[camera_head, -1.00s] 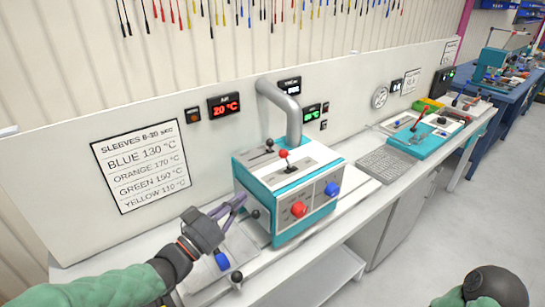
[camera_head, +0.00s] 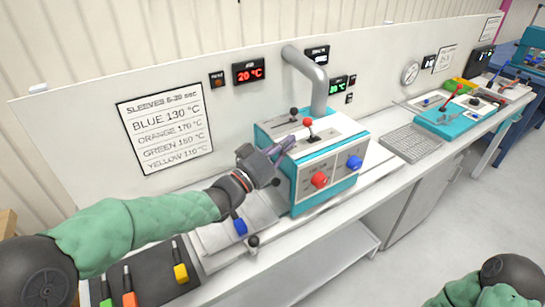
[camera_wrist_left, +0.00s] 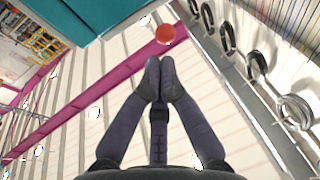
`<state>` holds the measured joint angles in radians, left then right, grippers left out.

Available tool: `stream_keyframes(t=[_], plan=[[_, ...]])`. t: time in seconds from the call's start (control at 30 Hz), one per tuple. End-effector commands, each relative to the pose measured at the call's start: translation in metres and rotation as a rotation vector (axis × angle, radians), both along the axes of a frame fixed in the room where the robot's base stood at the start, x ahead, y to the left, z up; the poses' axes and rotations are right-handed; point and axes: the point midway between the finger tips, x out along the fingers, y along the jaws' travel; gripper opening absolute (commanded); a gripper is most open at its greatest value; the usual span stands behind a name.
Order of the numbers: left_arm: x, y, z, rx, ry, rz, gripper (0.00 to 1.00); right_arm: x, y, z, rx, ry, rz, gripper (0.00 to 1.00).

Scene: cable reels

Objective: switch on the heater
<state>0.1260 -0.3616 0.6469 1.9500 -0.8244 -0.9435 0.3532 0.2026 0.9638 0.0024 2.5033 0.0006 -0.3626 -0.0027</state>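The heater (camera_head: 336,190) is a white and teal box on the bench. On its sloping top a lever with a red ball (camera_head: 307,122) stands up, with a dark-knobbed lever (camera_head: 294,112) behind it. A red knob (camera_head: 319,180) and a blue knob (camera_head: 354,163) are on its front. My right gripper is out of view.
A grey pipe (camera_head: 309,73) rises behind the heater. A perforated plate (camera_head: 411,143) lies to the right.

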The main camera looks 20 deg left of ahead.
Motion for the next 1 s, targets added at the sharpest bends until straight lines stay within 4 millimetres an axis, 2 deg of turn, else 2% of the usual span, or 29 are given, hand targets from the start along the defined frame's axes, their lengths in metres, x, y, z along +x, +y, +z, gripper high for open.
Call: stream_keyframes(t=[0.13,0.33,0.8,1.0], plan=[[0.020,-0.011,0.005,0.001,-0.002,-0.003,0.00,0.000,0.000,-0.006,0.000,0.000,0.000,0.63],[0.036,-0.019,0.009,0.000,0.000,-0.001,0.00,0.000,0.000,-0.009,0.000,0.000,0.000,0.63],[0.039,-0.020,0.011,0.001,0.000,0.000,0.00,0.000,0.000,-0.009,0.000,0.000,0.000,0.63],[0.040,-0.020,0.014,0.012,0.015,0.000,0.00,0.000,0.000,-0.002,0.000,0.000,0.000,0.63]])
